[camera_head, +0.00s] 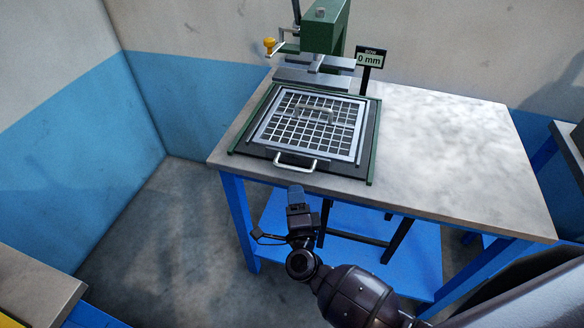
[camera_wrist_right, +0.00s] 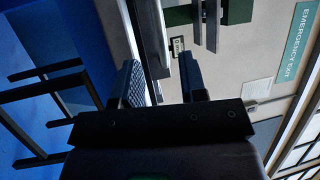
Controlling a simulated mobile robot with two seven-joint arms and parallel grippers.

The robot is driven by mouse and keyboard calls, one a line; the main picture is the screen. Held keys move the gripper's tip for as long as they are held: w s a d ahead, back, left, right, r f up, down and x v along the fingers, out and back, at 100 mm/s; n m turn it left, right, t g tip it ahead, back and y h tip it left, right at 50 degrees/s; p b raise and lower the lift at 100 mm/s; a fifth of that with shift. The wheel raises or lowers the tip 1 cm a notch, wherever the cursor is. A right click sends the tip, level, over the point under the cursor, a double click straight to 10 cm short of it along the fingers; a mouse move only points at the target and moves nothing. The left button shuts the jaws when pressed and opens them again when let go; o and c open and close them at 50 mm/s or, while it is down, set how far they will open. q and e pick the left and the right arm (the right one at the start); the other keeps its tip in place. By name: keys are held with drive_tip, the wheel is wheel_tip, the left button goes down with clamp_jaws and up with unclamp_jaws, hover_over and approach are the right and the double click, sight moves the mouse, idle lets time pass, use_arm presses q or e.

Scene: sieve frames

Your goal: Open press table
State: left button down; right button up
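The press table (camera_head: 262,149) is a dark slide plate between green rails under the green press (camera_head: 322,38). A metal grid frame (camera_head: 288,104) with a small handle on top lies on it. A silver bar handle (camera_head: 296,166) sticks out at the plate's front edge. My right gripper (camera_head: 296,190) is just in front of and below this handle, apart from it as far as I can tell. In the right wrist view my right gripper (camera_wrist_right: 161,82) has its two fingers spread, with nothing seen held between them. My left gripper is not in view.
The press stands on a bench (camera_head: 455,150) with blue legs; its right side is clear. A sign (camera_head: 370,58) reads "0 mm". A yellow knob (camera_head: 269,43) is on the press's left. Another bench corner (camera_head: 35,285) is at lower left, with open floor between.

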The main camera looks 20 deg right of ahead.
sight(292, 169)
drive_tip(key=x, duration=0.8)
drive_tip(key=shift+w+r, duration=0.1)
drive_tip(key=shift+w, duration=0.2)
clamp_jaws()
